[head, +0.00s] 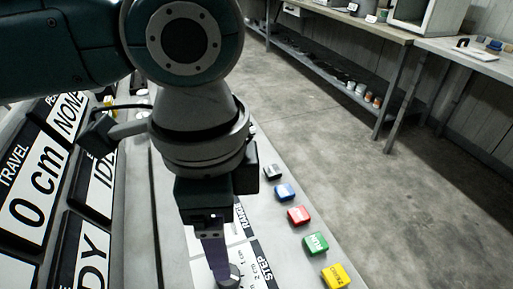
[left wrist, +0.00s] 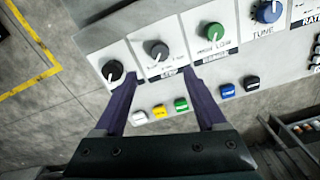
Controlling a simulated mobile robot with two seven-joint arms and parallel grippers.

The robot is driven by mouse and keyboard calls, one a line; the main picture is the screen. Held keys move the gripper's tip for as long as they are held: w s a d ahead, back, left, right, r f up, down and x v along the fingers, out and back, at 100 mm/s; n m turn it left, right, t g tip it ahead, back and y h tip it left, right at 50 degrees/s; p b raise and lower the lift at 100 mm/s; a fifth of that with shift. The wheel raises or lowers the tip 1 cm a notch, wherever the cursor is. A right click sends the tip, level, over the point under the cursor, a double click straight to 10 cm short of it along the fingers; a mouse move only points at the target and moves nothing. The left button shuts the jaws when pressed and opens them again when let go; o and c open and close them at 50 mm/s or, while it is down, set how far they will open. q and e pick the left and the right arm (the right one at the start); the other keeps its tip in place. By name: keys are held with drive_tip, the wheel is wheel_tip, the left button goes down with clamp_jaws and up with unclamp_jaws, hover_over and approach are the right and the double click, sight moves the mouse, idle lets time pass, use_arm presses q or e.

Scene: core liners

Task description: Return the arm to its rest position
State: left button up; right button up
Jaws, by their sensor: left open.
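My left arm reaches in from the left in the head view, over a sloped control panel (head: 140,220). Its gripper (head: 215,270) points down at the panel beside a small dark knob (head: 231,278). In the left wrist view the two purple fingers (left wrist: 162,88) are spread apart with nothing between them but panel face. A black knob (left wrist: 112,70) lies near the left fingertip, and a dark grey knob (left wrist: 158,50) lies beyond the gap. I cannot tell whether a fingertip touches a knob. My right gripper is out of view.
Coloured buttons, including red (head: 299,215), green (head: 315,243) and yellow (head: 335,276), line the panel's edge. Green (left wrist: 213,32) and blue (left wrist: 268,11) knobs sit farther along. Display plates (head: 35,200) stand at left. Bare floor (head: 330,130) separates the panel from a workbench (head: 365,28).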

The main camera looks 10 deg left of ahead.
use_arm(q)
drive_tip(key=s+d+r+n+t+h+p, duration=0.1)
drive_tip(key=s+d+r+n+h+p, duration=0.25)
drive_tip(key=s+d, duration=0.3)
drive_tip(key=s+a+r+n+t+y+p, duration=0.1)
drive_tip(key=s+a+n+y, duration=0.15)
drive_tip(key=a+n, duration=0.4)
drive_tip(key=s+a+r+n+t+y+p, duration=0.1)
drive_tip(key=s+a+n+t, duration=0.2)
drive_tip(key=a, duration=0.7)
wheel_tip(320, 180, up, 37)
drive_tip(key=g+p, duration=0.1)
drive_tip(key=p, duration=3.6)
drive_tip(key=shift+d+m, duration=0.3)
